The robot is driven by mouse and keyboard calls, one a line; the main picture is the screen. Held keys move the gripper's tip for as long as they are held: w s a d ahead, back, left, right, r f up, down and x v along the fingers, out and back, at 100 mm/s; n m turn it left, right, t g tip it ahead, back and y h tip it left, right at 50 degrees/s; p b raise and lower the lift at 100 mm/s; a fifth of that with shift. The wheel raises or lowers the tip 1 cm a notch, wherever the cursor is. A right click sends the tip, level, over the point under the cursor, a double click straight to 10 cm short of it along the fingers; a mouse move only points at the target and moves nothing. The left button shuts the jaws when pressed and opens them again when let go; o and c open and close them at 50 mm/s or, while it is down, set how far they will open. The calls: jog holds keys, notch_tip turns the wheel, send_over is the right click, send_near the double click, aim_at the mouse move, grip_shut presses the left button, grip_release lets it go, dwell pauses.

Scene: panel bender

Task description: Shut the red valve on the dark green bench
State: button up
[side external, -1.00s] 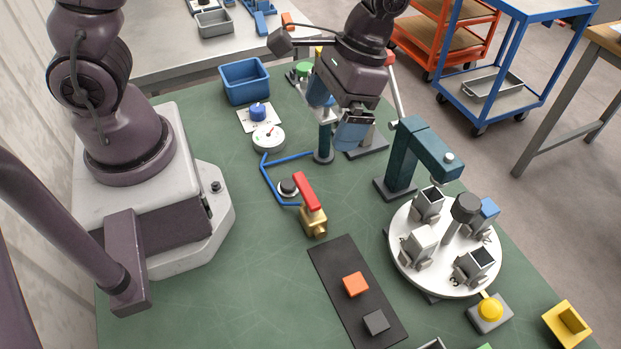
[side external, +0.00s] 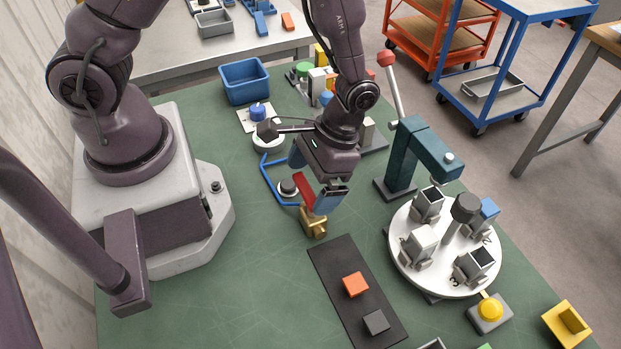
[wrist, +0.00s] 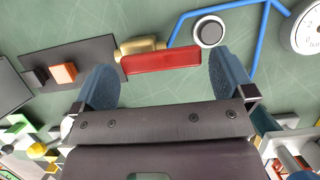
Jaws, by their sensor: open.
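The red valve handle (side external: 304,190) sits on a brass valve body (side external: 313,224) on the dark green bench (side external: 230,290). In the wrist view the red handle (wrist: 162,61) lies lengthwise across the space between the fingertips, with the brass body (wrist: 138,46) at its left end. My gripper (side external: 312,190) is open and hangs close over the valve. In the wrist view my gripper (wrist: 165,75) has one blue finger near each end of the handle. Part of the valve is hidden behind the fingers in the side view. I cannot tell whether a finger touches the handle.
A blue pipe (side external: 268,180) runs beside the valve, near a round black knob (side external: 288,187). A dark strip (side external: 345,262) carries an orange block (side external: 356,284) and a grey block (side external: 376,322). A white turntable (side external: 405,265) and a teal press (side external: 403,150) stand to the right.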

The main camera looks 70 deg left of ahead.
jog(key=shift+s+f, duration=0.1)
jog(key=shift+f, duration=0.2)
jog(key=c, duration=1.1)
jog(key=shift+o, duration=0.2)
